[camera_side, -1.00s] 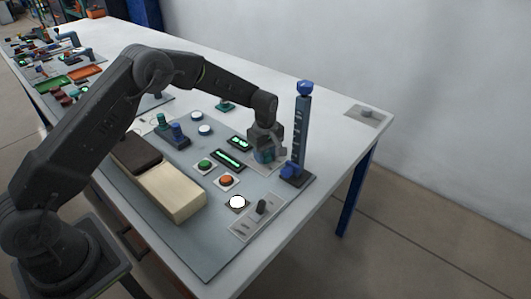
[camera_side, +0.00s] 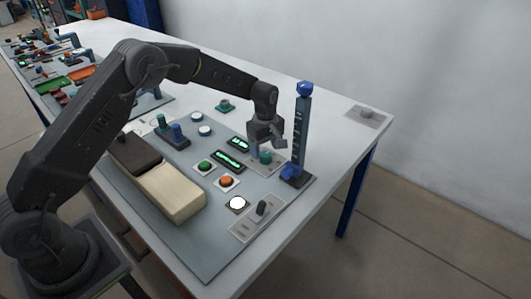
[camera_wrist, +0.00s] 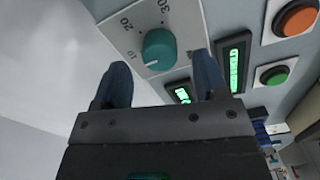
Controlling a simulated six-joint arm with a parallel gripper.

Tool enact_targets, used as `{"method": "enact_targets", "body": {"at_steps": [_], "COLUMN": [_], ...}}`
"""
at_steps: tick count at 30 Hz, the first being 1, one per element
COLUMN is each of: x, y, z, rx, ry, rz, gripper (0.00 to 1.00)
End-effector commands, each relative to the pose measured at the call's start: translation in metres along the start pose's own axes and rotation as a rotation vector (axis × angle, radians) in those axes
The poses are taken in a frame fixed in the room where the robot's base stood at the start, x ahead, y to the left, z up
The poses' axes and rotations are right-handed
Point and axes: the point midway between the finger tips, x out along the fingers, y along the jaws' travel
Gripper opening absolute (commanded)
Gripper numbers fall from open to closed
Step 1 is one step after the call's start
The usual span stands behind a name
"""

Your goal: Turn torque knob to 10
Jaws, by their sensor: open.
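The teal torque knob (camera_side: 265,157) sits on a pale plate near the right end of the grey panel. In the wrist view the knob (camera_wrist: 160,45) shows a short white mark at its lower left edge, close to the printed 10; 20 and 30 are printed further round its plate (camera_wrist: 118,32). My gripper (camera_side: 268,146) is open and empty just above the knob. In the wrist view my gripper's two blue fingers (camera_wrist: 160,65) stand apart on either side of the knob in the picture, and the knob appears clear of them.
A tall blue-topped column (camera_side: 301,125) stands close to the right of my gripper. Two green displays (camera_side: 229,160), an orange button (camera_side: 226,181) and a green button (camera_side: 205,166) lie nearby. A cream block (camera_side: 172,192) is at the panel's front.

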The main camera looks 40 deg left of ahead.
Motion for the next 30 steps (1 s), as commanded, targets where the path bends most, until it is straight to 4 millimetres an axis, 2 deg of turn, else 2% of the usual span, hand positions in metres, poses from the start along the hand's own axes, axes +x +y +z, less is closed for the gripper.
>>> {"method": "enact_targets", "body": {"at_steps": [3, 9, 15, 20, 30], "x": [-0.029, -0.073, -0.102, -0.11, -0.113], "y": [0.001, 0.001, 0.001, 0.0, -0.001], "z": [0.0, 0.0, 0.0, 0.0, 0.0], "rx": [0.0, -0.001, -0.001, -0.001, 0.003], "ry": [0.002, 0.001, 0.001, 0.0, 0.001], "rz": [0.006, 0.006, 0.003, 0.002, 0.003], "gripper": [0.67, 0.67, 0.67, 0.67, 0.67]}}
